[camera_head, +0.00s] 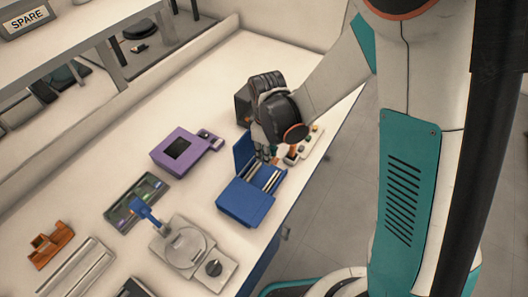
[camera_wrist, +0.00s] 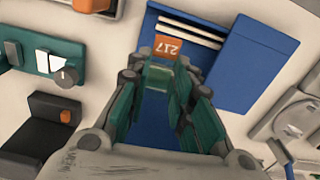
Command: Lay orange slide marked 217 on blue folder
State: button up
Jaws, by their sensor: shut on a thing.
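The orange slide's end, marked 217 (camera_wrist: 165,48), shows between the fingertips of my gripper (camera_wrist: 158,78) in the wrist view. My gripper is shut on the slide, and its fingers hide part of it. The blue folder (camera_wrist: 238,62) lies under and beyond the fingers, with pale parallel strips along its upper part. In the head view the blue folder (camera_head: 247,203) lies near the table's right edge with a raised blue flap, and my gripper (camera_head: 266,153) is low over its far end. I cannot tell whether the slide touches the folder.
A purple device (camera_head: 176,152) stands left of the folder. A grey round-topped device (camera_head: 186,247) and a dark slotted tray (camera_head: 136,204) are nearer. A control strip (camera_wrist: 48,62) and a black block (camera_wrist: 45,125) lie left of my gripper in the wrist view.

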aim_at(266, 172)
jog(key=shift+f+b, duration=2.35)
jog(key=shift+f, duration=0.95)
jog(key=shift+f+b, duration=0.2)
jog(key=shift+b, duration=0.2)
jog(key=o, duration=0.8)
notch_tip(266, 172, up, 12)
jog(key=shift+d, duration=0.1)
dwell(0.4)
